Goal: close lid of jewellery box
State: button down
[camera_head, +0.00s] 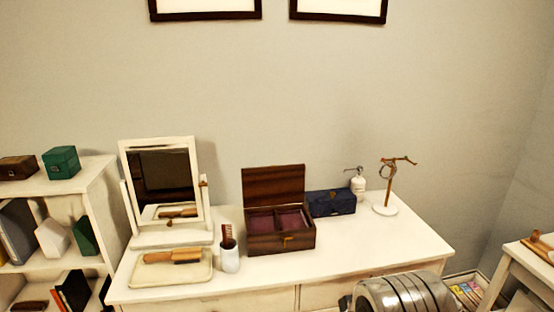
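The jewellery box (281,243) is brown wood and stands on the white dresser top, right of the mirror. Its lid (273,187) is open and stands upright at the back. The inside shows reddish lined compartments, and a small gold clasp is on the front. Part of my arm shows as a grey ribbed cylinder at the bottom right, in front of the dresser. My gripper is not in view.
A dark blue box (331,203) stands right beside the jewellery box, with a white pump bottle (358,185) and jewellery stand (386,196) beyond. Left are a cup with a comb (229,257), a brush tray (150,273) and a mirror (164,178). The dresser's right end (415,241) is clear.

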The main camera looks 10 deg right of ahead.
aim_at(274, 185)
jog(key=i, duration=0.9)
jog(key=u, duration=0.05)
